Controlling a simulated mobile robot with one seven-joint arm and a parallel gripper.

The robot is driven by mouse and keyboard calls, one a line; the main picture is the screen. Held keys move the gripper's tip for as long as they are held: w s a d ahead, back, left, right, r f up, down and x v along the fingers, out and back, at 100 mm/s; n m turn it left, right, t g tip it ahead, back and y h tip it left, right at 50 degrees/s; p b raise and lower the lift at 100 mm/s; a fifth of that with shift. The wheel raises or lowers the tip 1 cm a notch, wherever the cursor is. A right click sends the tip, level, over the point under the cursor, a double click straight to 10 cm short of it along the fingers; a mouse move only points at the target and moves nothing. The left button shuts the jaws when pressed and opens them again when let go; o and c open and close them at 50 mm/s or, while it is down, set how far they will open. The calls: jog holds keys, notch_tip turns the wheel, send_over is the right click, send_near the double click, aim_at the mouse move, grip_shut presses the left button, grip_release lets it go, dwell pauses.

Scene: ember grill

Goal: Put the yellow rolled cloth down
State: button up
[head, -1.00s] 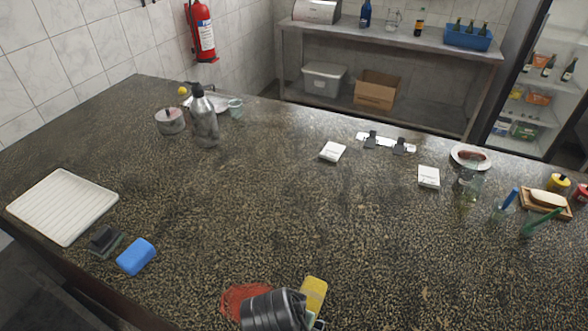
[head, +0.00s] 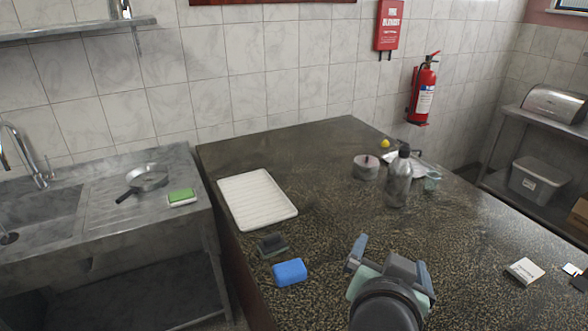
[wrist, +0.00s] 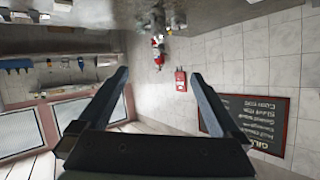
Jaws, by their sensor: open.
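The yellow rolled cloth is not visible in either current view. My gripper (head: 391,262) is above the dark speckled counter (head: 330,165), right of the blue block (head: 289,272). Its two fingers are spread apart. In the wrist view, the open fingers (wrist: 160,75) have nothing between them and point out towards the room and walls.
A white ribbed tray (head: 257,198) and a dark scrubber (head: 272,246) lie near the counter's left edge. A metal bottle (head: 398,182) and a lidded pot (head: 366,168) stand farther back. A sink unit (head: 90,215) with a pan (head: 147,179) is at left. Mid-counter is mostly clear.

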jog(key=w+a+r+n+t+y, duration=0.15)
jog(key=a+r+t, duration=0.25)
jog(key=r, duration=0.5)
jog(key=a+r+n+t, duration=0.2)
jog(key=a+r+t, duration=0.15)
jog(key=r, duration=0.45)
jog(key=s+a+r+n+t+y, duration=0.2)
jog(key=s+a+r+t, duration=0.2)
jog(key=r, duration=0.5)
jog(key=s+a+r+n+t+y, duration=0.2)
jog(key=s+a+r+t, duration=0.2)
jog(key=r, duration=0.6)
jog(key=shift+s+a+b, duration=0.4)
jog(key=shift+s+a, duration=0.1)
jog(key=shift+s, duration=0.6)
jog(key=shift+r, duration=0.1)
